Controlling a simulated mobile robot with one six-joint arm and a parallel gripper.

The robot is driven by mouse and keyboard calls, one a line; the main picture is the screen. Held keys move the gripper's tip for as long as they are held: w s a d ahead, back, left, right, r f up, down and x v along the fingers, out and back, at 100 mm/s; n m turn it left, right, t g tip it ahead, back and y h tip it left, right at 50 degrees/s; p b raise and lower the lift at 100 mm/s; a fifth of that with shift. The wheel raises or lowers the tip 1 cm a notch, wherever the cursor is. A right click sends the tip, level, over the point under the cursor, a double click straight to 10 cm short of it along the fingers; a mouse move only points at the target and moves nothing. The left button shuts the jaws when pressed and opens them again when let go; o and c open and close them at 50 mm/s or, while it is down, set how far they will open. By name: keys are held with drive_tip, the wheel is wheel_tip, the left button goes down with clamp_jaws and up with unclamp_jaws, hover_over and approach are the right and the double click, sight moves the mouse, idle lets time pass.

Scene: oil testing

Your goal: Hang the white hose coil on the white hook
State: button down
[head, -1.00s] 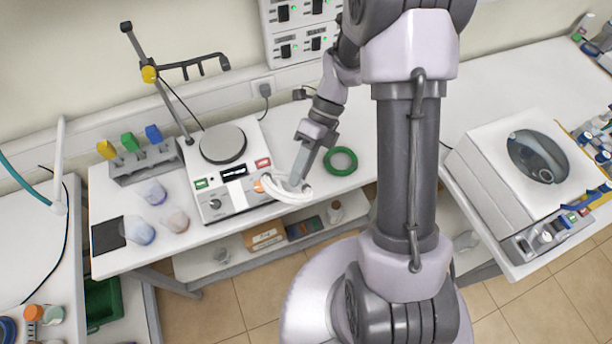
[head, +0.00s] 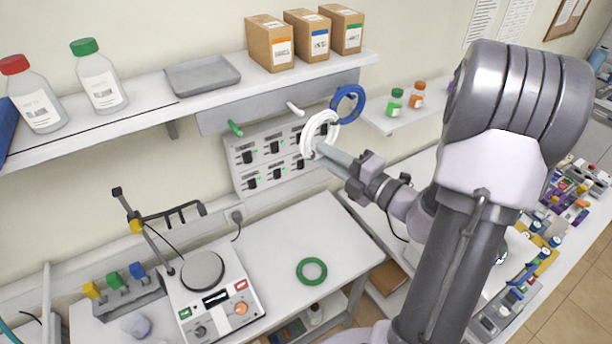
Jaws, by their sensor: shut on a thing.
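The white hose coil (head: 309,135) is held upright in my gripper (head: 322,150), raised in front of the wall below the shelf. My gripper is shut on the coil's lower part. The white hook (head: 294,108) is a short peg on the grey rail under the shelf, just up and left of the coil. The coil looks apart from the hook, though the depth between them is hard to tell.
A blue coil (head: 348,119) hangs to the right of the white coil, close by. A green hook (head: 235,128) on the rail is bare. A green coil (head: 312,271) lies on the bench. A switch panel (head: 250,164) is behind. Boxes (head: 270,44) stand on the shelf (head: 215,98).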

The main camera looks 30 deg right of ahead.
drive_tip(key=w+f, duration=0.2)
drive_tip(key=w, duration=0.8)
idle(0.5)
drive_tip(key=shift+a, duration=0.1)
idle(0.3)
drive_tip(key=c, duration=1.2)
unclamp_jaws()
drive_tip(key=shift+s, duration=0.15)
